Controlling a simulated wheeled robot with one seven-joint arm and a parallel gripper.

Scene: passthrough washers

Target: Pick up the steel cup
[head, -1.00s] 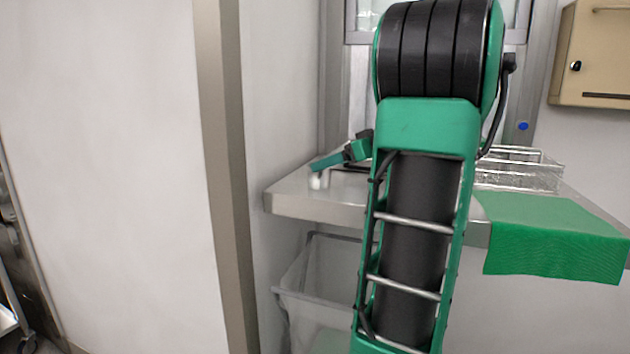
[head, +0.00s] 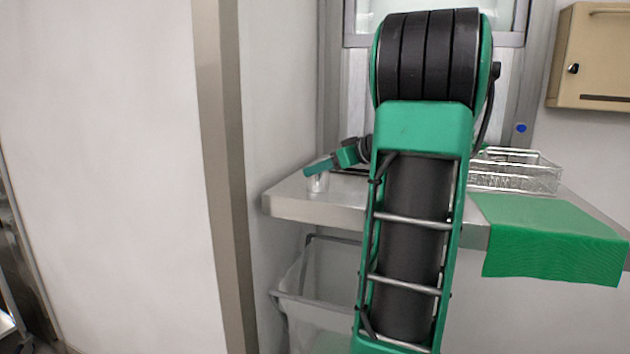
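The steel cup (head: 317,184) is a small silvery cup standing near the left end of the steel counter (head: 310,207). My gripper (head: 309,172) is green and reaches in from the right, at the height of the cup's rim. Its fingers overlap the top of the cup in the picture, so part of the rim is hidden. I cannot tell whether the fingers touch the cup or whether they are open or shut. My arm hides the middle of the counter.
A wire basket (head: 515,172) sits on the counter to the right. A green cloth (head: 550,238) hangs over the front edge. A bin with a liner (head: 318,285) stands below. A wall and post (head: 225,180) stand to the left. A beige cabinet (head: 590,55) hangs at upper right.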

